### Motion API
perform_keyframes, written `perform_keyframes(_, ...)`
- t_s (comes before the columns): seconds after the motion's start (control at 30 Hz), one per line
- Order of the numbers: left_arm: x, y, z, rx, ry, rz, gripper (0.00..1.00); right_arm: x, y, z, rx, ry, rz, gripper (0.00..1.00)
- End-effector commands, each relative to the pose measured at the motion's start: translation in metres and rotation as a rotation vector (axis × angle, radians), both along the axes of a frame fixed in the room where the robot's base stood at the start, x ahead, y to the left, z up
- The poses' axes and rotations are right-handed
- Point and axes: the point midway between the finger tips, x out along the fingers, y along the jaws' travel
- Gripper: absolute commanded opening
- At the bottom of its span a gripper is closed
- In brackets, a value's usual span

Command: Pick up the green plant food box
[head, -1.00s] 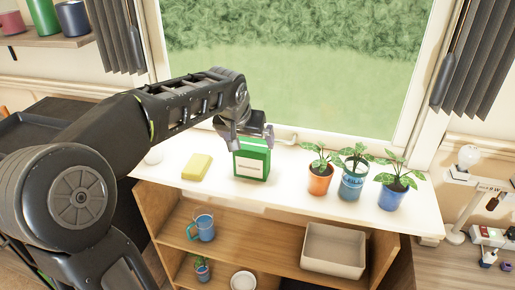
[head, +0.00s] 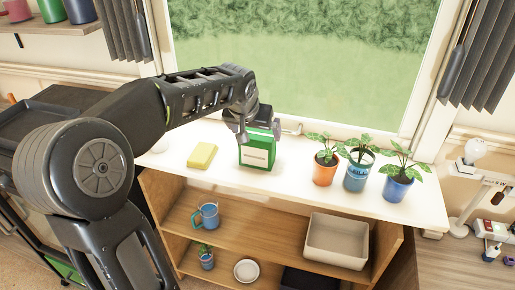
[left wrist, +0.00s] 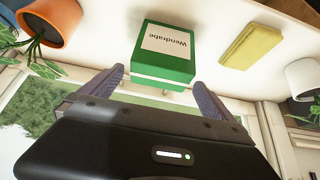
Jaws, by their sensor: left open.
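The green plant food box (head: 257,154) stands upright on the white windowsill shelf, with a white label on its front. My left gripper (head: 259,132) is at the top of the box, its fingers spread on either side of it. In the left wrist view the box (left wrist: 164,66) lies ahead, between the lines of the two open fingers of the gripper (left wrist: 160,92). Its label shows there upside down. In that view the fingertips only reach near the box's close end, and I cannot tell whether they touch it. My right gripper is not in view.
A yellow sponge (head: 202,155) lies left of the box. Orange (head: 325,171), teal (head: 356,174) and blue (head: 396,188) plant pots stand to the right. The window (head: 300,75) is behind.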

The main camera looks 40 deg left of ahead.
Motion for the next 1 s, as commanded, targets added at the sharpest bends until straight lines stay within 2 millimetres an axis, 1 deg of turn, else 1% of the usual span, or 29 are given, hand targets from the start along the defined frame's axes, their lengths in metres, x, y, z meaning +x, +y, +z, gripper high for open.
perform_keyframes(0.17, 0.009, 0.005, -0.016, -0.002, 0.005, 0.001, 1.0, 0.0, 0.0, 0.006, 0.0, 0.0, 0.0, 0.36)
perform_keyframes(0.3, 0.02, 0.009, -0.035, -0.002, 0.005, 0.001, 1.0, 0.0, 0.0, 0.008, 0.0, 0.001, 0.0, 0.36)
perform_keyframes(0.4, 0.024, 0.01, -0.041, -0.001, 0.002, 0.0, 1.0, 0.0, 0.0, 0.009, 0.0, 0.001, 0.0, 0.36)
perform_keyframes(1.0, 0.025, 0.01, -0.042, 0.0, 0.001, 0.0, 1.0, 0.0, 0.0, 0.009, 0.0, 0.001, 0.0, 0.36)
